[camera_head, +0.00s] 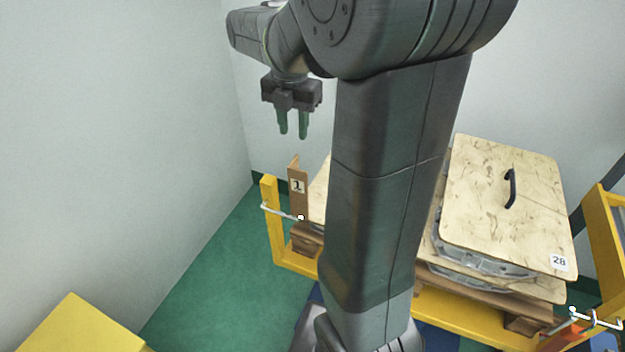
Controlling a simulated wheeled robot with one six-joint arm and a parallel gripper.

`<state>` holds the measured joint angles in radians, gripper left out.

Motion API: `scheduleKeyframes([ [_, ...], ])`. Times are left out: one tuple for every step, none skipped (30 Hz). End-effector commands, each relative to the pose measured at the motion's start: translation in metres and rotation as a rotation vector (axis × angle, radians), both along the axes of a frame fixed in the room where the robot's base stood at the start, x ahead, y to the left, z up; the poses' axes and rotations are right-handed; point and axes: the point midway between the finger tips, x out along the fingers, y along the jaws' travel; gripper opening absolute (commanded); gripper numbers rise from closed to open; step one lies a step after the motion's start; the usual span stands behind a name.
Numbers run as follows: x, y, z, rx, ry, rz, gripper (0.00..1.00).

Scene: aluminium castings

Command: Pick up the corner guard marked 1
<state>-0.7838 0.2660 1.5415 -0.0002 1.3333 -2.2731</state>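The corner guard marked 1 (298,190) is a brown upright angle piece with a white label near its top. It stands at the left corner of the load on the yellow rack, beside a yellow post. My gripper (293,136) hangs above it, fingers pointing down, with a gap of air between. Its two green fingers are apart with nothing between them. My arm hides the middle of the load.
A wooden board marked 28 (490,190) with a black handle lies on castings (485,262) at right. The yellow rack (450,312) has a white hooked bar (280,211) near the guard. A yellow block (75,328) stands lower left. Green floor (210,275) between is clear.

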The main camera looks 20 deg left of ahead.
Motion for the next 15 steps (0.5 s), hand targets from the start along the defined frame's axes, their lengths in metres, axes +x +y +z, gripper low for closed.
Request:
scheduleKeyframes([
  [0.0,0.001,-0.004,-0.002,0.002,0.01,0.31],
  [0.0,0.002,-0.008,-0.003,0.003,0.012,0.31],
  [-0.001,0.001,-0.015,-0.005,0.004,0.012,0.31],
  [-0.001,0.001,-0.021,-0.005,0.004,0.011,0.31],
  [-0.001,0.001,-0.027,-0.005,0.005,0.01,0.31],
  [-0.001,0.001,-0.035,-0.005,0.005,0.01,0.31],
  [-0.001,0.001,-0.041,-0.005,0.005,0.009,0.31],
  [-0.001,0.0,-0.048,-0.006,0.005,0.009,0.31],
  [-0.001,0.0,-0.055,-0.004,0.004,0.009,0.31],
  [-0.001,0.0,-0.06,-0.005,0.004,0.008,0.31],
  [-0.001,0.0,-0.065,-0.004,0.004,0.008,0.31],
  [-0.001,0.001,-0.071,-0.004,0.004,0.008,0.31],
  [-0.001,0.001,-0.075,-0.003,0.003,0.008,0.31],
  [-0.001,0.001,-0.078,-0.003,0.003,0.008,0.31],
  [-0.001,0.001,-0.081,-0.002,0.002,0.007,0.31],
])
